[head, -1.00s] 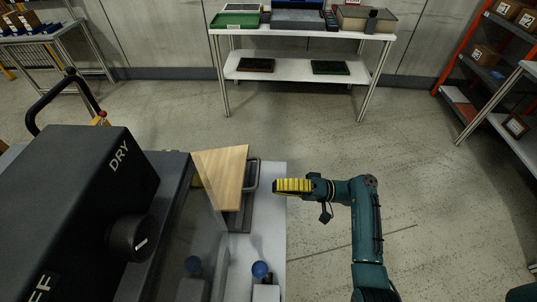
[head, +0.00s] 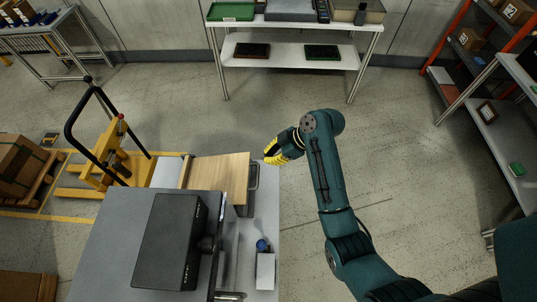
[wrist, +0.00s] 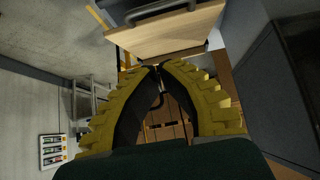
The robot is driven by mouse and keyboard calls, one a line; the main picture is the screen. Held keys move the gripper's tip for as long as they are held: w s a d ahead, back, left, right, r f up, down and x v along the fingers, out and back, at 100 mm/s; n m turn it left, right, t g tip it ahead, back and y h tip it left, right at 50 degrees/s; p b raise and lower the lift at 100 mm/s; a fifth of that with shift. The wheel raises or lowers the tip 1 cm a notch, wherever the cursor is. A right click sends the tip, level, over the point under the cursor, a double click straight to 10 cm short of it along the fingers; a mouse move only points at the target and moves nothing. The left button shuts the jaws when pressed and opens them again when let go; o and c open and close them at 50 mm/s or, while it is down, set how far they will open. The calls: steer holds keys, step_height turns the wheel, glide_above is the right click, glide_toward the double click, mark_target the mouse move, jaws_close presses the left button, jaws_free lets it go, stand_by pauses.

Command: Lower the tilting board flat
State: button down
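The tilting board (head: 222,172) is a light wooden board behind the grey-topped machine. I cannot tell its exact tilt from the head view. A dark loop handle (head: 254,176) stands at its right side. My gripper (head: 269,156) is just off the board's back right corner, apart from it. In the wrist view the board (wrist: 170,38) lies beyond the yellow fingertips, with the dark handle (wrist: 160,11) above it. The gripper's fingertips (wrist: 159,68) meet or nearly meet, with nothing visible between them.
A black control box (head: 168,240) sits on the grey-topped machine at the lower left. A blue knob (head: 262,245) is in front of the board. A yellow pallet jack (head: 112,150) stands at the left. A white table (head: 290,55) is at the back. Open floor lies to the right.

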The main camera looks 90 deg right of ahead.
glide_above(258, 173)
steer(key=f, duration=0.6)
steer(key=shift+w, duration=0.3)
steer(key=f, duration=0.3)
steer(key=shift+s+d+f, duration=0.1)
steer(key=shift+s, duration=0.1)
